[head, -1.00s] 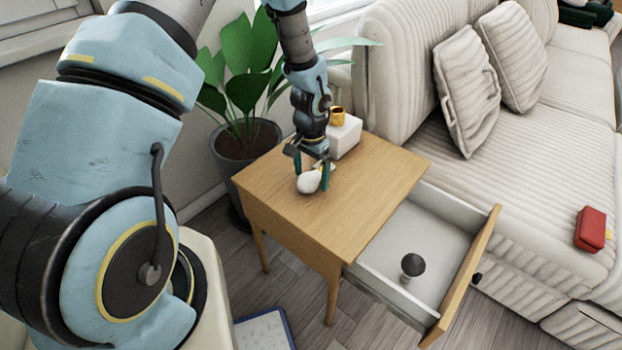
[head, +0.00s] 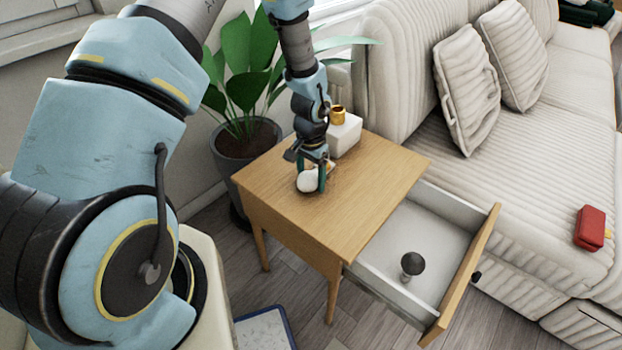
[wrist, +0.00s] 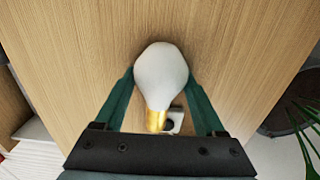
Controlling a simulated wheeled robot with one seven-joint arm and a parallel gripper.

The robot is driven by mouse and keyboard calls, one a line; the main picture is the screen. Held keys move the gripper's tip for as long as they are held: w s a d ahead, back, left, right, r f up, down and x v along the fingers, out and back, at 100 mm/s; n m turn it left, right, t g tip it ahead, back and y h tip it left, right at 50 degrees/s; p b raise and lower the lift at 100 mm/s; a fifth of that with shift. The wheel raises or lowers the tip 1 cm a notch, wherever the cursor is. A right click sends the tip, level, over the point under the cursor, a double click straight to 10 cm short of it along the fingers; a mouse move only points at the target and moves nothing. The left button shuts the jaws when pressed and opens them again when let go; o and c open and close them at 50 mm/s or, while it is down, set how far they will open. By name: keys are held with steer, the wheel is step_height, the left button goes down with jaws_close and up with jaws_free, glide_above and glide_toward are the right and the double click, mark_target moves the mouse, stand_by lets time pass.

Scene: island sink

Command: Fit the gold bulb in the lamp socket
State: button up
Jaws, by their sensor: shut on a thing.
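A white bulb with a gold base (wrist: 160,78) is between the two green fingers of my gripper (wrist: 161,88), which is shut on it. The bulb's rounded end points away from the wrist, and its gold base points back toward the palm. In the head view the bulb (head: 307,181) is low at the front part of the wooden side table, under my gripper (head: 312,180). I cannot tell whether it touches the tabletop. The gold lamp socket (head: 338,115) stands on a white block (head: 345,135) at the table's back, behind my gripper.
The table's drawer (head: 420,235) is open with a dark round-headed object (head: 412,264) inside. A small pale object with a dark spot (wrist: 175,119) lies beside the bulb's base. A potted plant (head: 245,140) stands left, a sofa (head: 420,120) right. The tabletop's right part is clear.

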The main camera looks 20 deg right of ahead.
mark_target(309, 171)
steer(key=c, duration=0.4)
step_height(309, 171, up, 10)
steer(key=shift+f, duration=0.25)
steer(key=shift+r, duration=0.2)
steer(key=shift+w+a+r, duration=0.15)
steer(key=shift+a, duration=0.15)
steer(key=w+a+n+p, duration=0.3)
steer(key=a+n, duration=0.3)
steer(key=a, duration=0.9)
steer(key=w+a+n+p, duration=0.3)
steer(key=a+n, duration=0.3)
steer(key=a, duration=1)
steer(key=shift+a+r, duration=0.15)
steer(key=shift+a, duration=0.1)
steer(key=shift+d, duration=0.1)
